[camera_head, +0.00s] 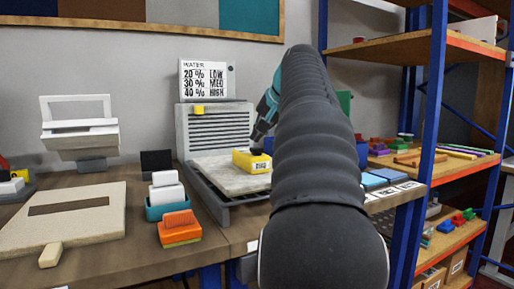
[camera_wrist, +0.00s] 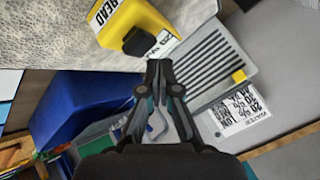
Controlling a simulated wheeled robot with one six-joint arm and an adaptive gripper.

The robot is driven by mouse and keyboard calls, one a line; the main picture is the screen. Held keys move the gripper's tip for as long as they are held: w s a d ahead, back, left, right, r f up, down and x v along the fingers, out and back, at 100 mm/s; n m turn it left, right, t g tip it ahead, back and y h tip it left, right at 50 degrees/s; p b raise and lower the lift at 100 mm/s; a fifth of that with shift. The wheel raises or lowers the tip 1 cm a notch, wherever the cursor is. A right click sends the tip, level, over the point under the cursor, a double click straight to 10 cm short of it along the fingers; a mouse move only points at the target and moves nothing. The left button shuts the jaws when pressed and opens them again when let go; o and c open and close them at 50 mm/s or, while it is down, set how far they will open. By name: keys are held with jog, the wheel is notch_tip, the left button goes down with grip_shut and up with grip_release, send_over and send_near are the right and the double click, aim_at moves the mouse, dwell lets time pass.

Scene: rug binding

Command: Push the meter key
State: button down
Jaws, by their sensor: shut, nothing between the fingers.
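The yellow meter (camera_head: 250,163) lies on a pale rug piece on the bench stand, with a small dark-lettered label on its front. In the wrist view the meter (camera_wrist: 137,18) is at the top, with a white label reading "READ" and a dark block on its near side. I cannot tell for sure which part is the key. My gripper (camera_wrist: 159,66) is shut and empty, its fingertips just short of the meter's dark block. In the head view my gripper (camera_head: 257,140) points down just above the meter, partly hidden by my arm.
The pale rug piece (camera_head: 218,178) rests on a grey stand. Behind it stand a slatted grey unit (camera_head: 217,131) and a sign (camera_head: 205,79) listing water percentages. A blue object (camera_wrist: 75,105) is left of my gripper in the wrist view. An orange block (camera_head: 179,228) sits at the bench front.

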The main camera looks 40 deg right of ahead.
aim_at(258, 148)
jog(key=shift+r+p, duration=1.4)
jog(key=shift+r, duration=1.05)
